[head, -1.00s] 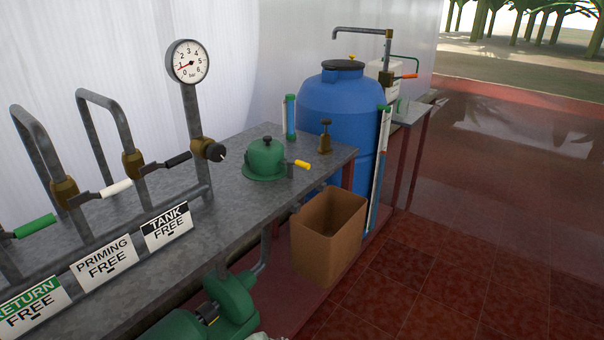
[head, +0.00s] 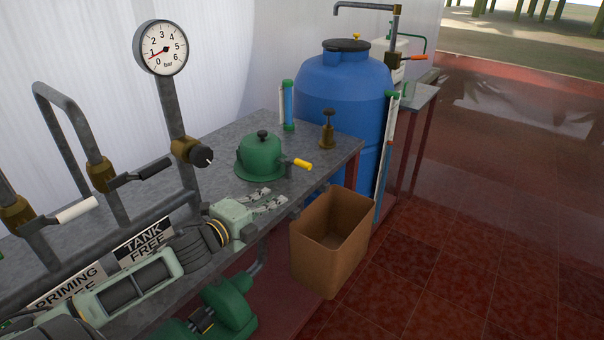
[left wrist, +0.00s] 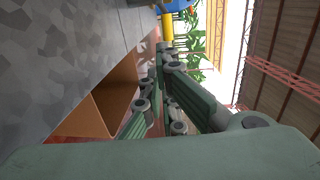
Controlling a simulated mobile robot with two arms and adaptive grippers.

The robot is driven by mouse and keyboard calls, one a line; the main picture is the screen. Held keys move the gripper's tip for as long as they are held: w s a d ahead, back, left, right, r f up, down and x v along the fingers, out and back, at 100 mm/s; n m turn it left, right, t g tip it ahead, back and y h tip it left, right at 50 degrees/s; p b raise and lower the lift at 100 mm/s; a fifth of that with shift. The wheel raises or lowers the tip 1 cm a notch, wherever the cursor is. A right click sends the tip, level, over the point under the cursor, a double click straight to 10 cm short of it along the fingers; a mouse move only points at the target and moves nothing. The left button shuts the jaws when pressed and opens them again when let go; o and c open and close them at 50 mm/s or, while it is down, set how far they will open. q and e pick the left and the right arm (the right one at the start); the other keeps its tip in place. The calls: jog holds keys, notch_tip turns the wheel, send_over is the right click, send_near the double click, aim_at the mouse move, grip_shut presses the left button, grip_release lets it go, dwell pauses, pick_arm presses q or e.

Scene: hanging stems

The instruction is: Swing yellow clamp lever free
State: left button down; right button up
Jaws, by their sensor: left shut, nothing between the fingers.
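The yellow clamp lever (head: 302,165) sticks out to the right from the side of the green domed housing (head: 261,158) on the grey bench. A small yellow piece, likely the same lever, shows at the top of the left wrist view (left wrist: 168,26). My left gripper (head: 275,196) has come in from the lower left over the bench's front edge. It is shut and empty, in front of the housing and to the lower left of the lever, apart from it. Its fingers fill the middle of the left wrist view (left wrist: 160,88). My right gripper is not in view.
A brown open bin (head: 332,240) stands below the bench edge, right of my gripper. A brass fitting with a black knob (head: 328,130) and a blue-green tube (head: 287,105) stand behind the lever. The gauge post and pipes (head: 175,105) rise at left; a blue drum (head: 345,85) stands behind.

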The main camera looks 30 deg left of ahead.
pick_arm(q)
jog(key=p, duration=0.2)
send_near(295, 162)
jog(key=w+d+f, duration=0.2)
jog(key=w+d, duration=0.4)
jog(key=shift+a, duration=0.1)
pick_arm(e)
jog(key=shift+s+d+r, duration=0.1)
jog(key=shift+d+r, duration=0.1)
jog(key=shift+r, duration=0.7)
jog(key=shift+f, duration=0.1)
pick_arm(q)
jog(key=shift+w+n+y+b, duration=0.3)
jog(key=shift+n+y+b, duration=0.1)
jog(key=shift+y, duration=0.2)
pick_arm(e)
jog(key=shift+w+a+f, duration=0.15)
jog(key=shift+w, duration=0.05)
pick_arm(q)
jog(key=shift+w+d, duration=0.15)
jog(key=shift+d, duration=0.1)
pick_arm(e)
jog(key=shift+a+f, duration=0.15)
